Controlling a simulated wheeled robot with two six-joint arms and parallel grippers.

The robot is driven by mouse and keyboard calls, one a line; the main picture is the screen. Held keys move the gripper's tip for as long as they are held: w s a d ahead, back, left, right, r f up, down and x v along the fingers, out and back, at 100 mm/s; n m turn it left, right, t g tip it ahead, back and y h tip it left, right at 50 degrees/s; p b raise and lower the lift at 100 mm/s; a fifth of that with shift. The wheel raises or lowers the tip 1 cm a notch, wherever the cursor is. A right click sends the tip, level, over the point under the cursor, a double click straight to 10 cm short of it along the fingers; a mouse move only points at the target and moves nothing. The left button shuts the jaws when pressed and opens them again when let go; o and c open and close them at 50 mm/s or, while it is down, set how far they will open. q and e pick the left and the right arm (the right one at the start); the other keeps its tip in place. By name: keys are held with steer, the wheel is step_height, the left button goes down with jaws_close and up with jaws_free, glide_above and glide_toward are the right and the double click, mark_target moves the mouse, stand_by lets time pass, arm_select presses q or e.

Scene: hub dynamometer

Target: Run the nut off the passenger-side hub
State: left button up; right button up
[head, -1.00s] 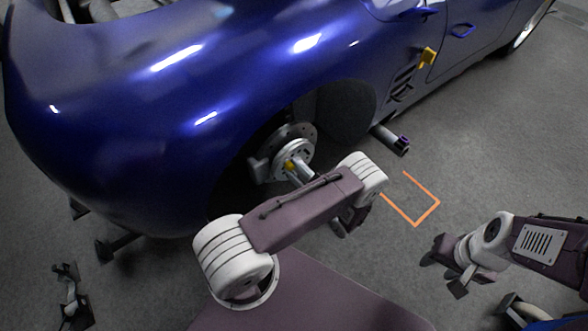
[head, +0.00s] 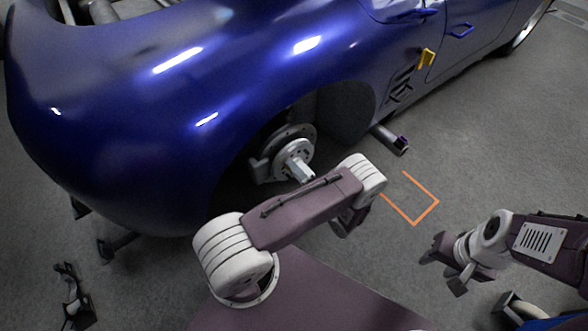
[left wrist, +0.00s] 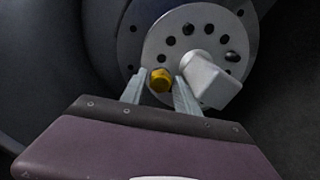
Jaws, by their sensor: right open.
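The hub (head: 293,150) shows in the wheel arch of the blue car, with a grey spindle (head: 301,171) standing out of it. In the left wrist view the hub face (left wrist: 160,38) with its ring of holes and the blocky spindle (left wrist: 211,80) lie beyond my fingers. The yellow nut (left wrist: 160,79) is between the fingertips of my left gripper (left wrist: 160,87), left of the spindle, and looks clear of it. In the head view my forearm hides these fingertips, and no nut shows on the hub. My right gripper (head: 449,268) is open and empty, off to the right.
The blue car (head: 160,110) fills the upper left, with a yellow piece (head: 427,58) on its side. A dark lift arm (head: 389,138) juts from beneath. An orange corner marking (head: 417,222) lies on clear grey floor. Dark stands are at lower left.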

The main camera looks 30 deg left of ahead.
arm_select(q)
steer(key=m+b, duration=0.1)
steer(key=m, duration=1.1)
jaws_close()
steer(key=s+d+n, duration=0.2)
steer(key=d+n, duration=0.1)
steer(key=d, duration=0.2)
steer(key=shift+s+d+n, duration=0.25)
steer(key=shift+d+n, duration=0.05)
steer(key=shift+n, duration=0.1)
stand_by(0.6)
